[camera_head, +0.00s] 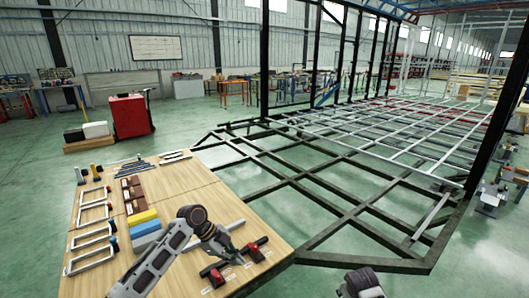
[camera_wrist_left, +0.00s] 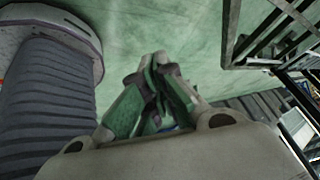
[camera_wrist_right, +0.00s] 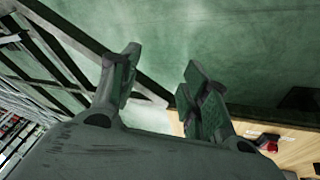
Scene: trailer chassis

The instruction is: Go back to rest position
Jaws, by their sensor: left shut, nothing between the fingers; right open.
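My left arm reaches in from the lower left in the head view. Its gripper (camera_head: 234,256) is over the right part of the wooden table (camera_head: 180,182), close to red-and-black tools (camera_head: 256,250). In the left wrist view the fingers of the left gripper (camera_wrist_left: 158,72) are together with nothing between them. A dark part of my right arm shows at the bottom edge of the head view. In the right wrist view the right gripper (camera_wrist_right: 160,75) is open and empty, with green floor beyond its fingers. The table edge (camera_wrist_right: 178,128) shows to its right.
The dark trailer chassis (camera_head: 318,178) stands beside the table, with tall black posts (camera_head: 265,70). White frames (camera_head: 90,236), a yellow block (camera_head: 143,217) and a blue block (camera_head: 146,242) lie on the table. A red cabinet (camera_head: 129,115) stands behind on open green floor.

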